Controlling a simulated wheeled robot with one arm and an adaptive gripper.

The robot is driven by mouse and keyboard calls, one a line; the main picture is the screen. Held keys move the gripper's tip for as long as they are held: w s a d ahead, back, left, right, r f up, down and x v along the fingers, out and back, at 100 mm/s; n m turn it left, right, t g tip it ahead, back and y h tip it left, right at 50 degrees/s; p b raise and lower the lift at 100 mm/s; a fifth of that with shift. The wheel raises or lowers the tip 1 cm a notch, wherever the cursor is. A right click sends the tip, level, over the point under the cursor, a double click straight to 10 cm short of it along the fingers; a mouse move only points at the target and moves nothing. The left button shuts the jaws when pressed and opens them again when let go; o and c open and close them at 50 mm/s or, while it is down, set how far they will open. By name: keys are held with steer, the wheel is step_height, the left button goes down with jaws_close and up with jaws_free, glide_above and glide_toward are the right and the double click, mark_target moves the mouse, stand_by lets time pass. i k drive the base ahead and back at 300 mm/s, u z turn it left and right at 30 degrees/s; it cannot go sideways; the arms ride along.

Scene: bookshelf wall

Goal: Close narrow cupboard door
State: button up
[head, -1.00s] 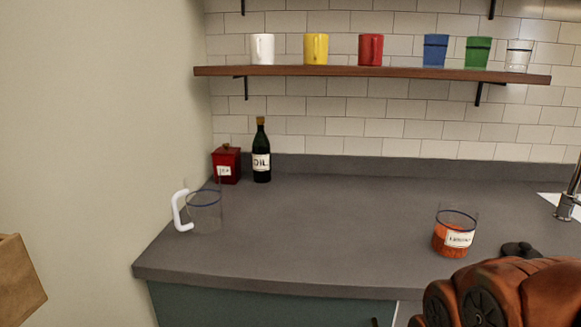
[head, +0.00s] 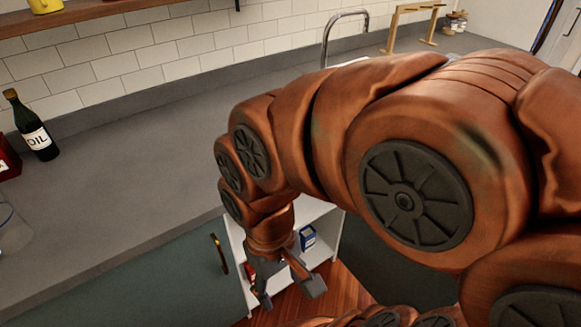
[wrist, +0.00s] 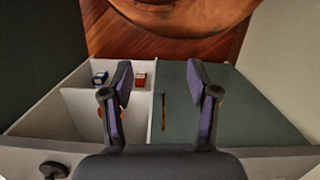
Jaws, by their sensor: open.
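The narrow cupboard (head: 237,232) stands open under the counter, its white inside and shelf showing. It also shows at left in the wrist view (wrist: 88,108). A dark green panel (head: 378,268) stands along its right side and looks like its opened door; the robot arm hides part of it. The same dark panel shows at upper left in the wrist view (wrist: 38,55). My gripper (head: 292,292) points down in front of the cupboard opening, open and empty. In the wrist view its fingers (wrist: 158,75) are spread.
A shut green front with a brass handle (head: 218,253) is left of the opening. A blue box (head: 308,238) and a red box (wrist: 140,80) are inside. The counter (head: 130,185) holds an oil bottle (head: 36,130). Wood floor (head: 335,292) lies below.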

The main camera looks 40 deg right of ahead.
mark_target(391, 278)
steer(key=k, duration=1)
steer(key=z, duration=3.2)
steer(key=i, duration=1.45)
steer(key=u, duration=2.55)
